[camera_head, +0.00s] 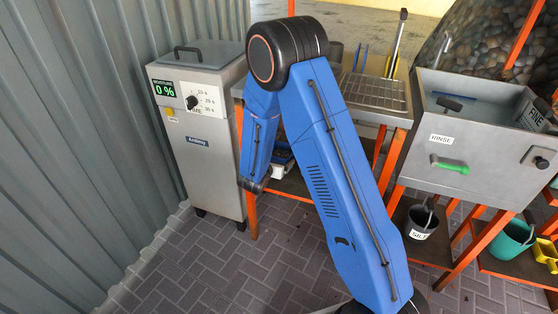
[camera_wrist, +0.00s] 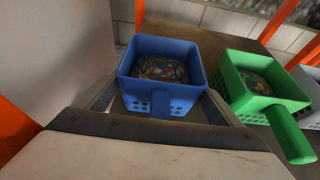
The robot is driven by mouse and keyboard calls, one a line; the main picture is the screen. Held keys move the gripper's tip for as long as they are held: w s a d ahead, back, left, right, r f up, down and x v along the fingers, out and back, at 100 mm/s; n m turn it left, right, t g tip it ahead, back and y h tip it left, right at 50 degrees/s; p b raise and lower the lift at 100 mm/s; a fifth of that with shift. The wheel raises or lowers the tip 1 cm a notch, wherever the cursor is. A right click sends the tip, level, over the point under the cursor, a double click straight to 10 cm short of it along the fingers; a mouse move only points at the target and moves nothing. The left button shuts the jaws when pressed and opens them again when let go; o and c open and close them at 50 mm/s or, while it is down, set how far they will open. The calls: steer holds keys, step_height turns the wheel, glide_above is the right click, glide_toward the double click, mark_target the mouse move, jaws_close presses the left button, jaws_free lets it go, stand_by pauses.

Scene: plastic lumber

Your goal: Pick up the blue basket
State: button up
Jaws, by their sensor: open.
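The blue basket (camera_wrist: 193,50) is upright in the middle of the wrist view. It has small holes in its wall, a handle (camera_wrist: 167,106) pointing toward me, and a multicoloured mass inside. My gripper (camera_wrist: 172,98) is open, with one finger on each side of the basket's near part. I cannot tell whether the fingers touch it.
A green basket (camera_wrist: 232,84) with its handle toward me stands close to the right, and a pale basket (camera_wrist: 302,75) is beyond it. An orange post (camera_wrist: 139,14) rises behind. In the head view, a grey machine (camera_head: 207,145) stands left and a rinse sink (camera_head: 455,140) right.

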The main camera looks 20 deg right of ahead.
steer(key=c, duration=1)
